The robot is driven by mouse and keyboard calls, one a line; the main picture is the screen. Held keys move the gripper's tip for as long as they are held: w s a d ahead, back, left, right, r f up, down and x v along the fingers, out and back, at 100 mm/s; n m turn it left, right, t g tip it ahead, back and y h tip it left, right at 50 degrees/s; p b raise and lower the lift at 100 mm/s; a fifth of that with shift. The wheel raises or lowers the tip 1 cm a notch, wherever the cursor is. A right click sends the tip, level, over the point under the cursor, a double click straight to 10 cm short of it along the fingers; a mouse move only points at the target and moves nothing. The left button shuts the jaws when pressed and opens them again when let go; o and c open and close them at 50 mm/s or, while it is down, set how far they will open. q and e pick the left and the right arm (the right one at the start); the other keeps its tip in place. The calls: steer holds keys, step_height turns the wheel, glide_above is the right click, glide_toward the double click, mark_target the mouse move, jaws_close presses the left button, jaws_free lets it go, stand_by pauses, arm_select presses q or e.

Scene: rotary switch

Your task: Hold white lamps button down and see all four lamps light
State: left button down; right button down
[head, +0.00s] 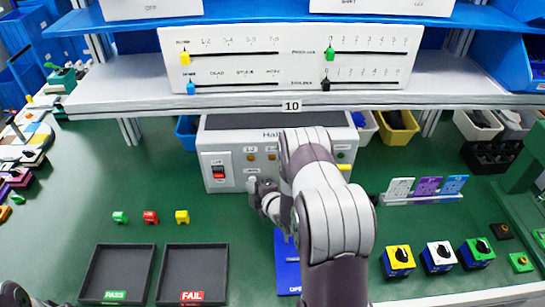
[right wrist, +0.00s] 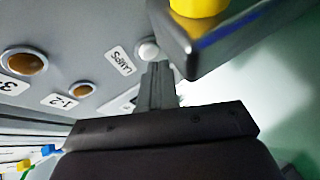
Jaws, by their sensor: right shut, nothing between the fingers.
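The grey test station (head: 225,135) stands at the back of the green bench. Its white lamps button (right wrist: 148,50) sits beside the "LAMPS" label in the right wrist view. My right gripper (head: 252,184) is at the station's front face, shut and empty. Its fingertips (right wrist: 158,68) overlap the button's lower edge in the right wrist view; I cannot tell whether they press it. Two amber lamps (right wrist: 25,62) (right wrist: 82,90) look dull brown-orange, with no clear glow. My right arm hides part of the panel. Only a bit of my left arm shows at the lower left.
A dark box with a yellow knob (right wrist: 200,6) is close beside the fingers. A red rocker switch (head: 218,172) is left of the button. Two dark trays (head: 118,250) (head: 192,250) lie front left. Several knob blocks (head: 398,262) stand at right. A shelf (head: 130,92) overhangs.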

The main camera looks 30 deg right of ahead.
steer(key=shift+s+a+f+p, duration=0.1)
steer(key=shift+s+a, duration=0.3)
steer(key=shift+s, duration=0.25)
steer(key=shift+s+a+p, duration=0.15)
steer(key=shift+s+a, duration=0.2)
steer(key=shift+s, duration=0.25)
steer(key=shift+s+a+f+p, duration=0.1)
steer(key=shift+s+a, duration=0.3)
steer(key=shift+s, duration=0.25)
steer(key=shift+r, duration=0.1)
